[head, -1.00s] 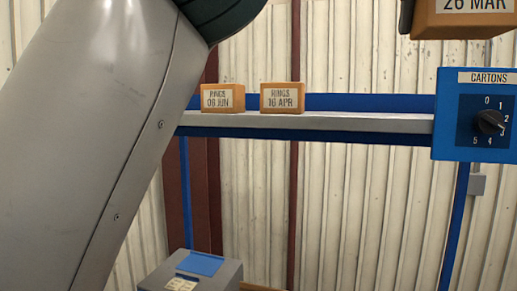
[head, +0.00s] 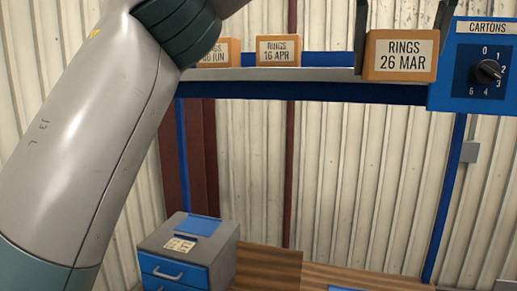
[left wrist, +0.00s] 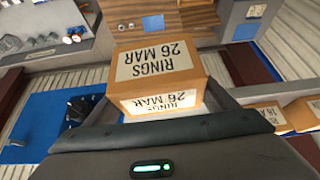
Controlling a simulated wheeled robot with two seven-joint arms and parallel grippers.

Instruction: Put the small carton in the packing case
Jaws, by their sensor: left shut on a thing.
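My left gripper (head: 402,48) is shut on a small orange-brown carton (head: 400,66) labelled RINGS 26 MAR, with one finger on each side. It holds the carton upright in front of the right end of the shelf, just left of the blue CARTONS dial box. In the left wrist view the carton (left wrist: 155,65) sits between the fingers (left wrist: 160,100), its label upside down. Two similar cartons stand on the shelf: RINGS 16 APR (head: 278,50) and a 06 JUN carton (head: 215,54), partly hidden by my left arm. I cannot make out a packing case. My right gripper is out of view.
The shelf (head: 300,75) runs along the corrugated wall. The CARTONS dial box (head: 475,65) is close to the held carton. Below, a grey cabinet with blue drawers (head: 185,255) stands on a wooden bench top (head: 265,270). The space between shelf and bench looks clear.

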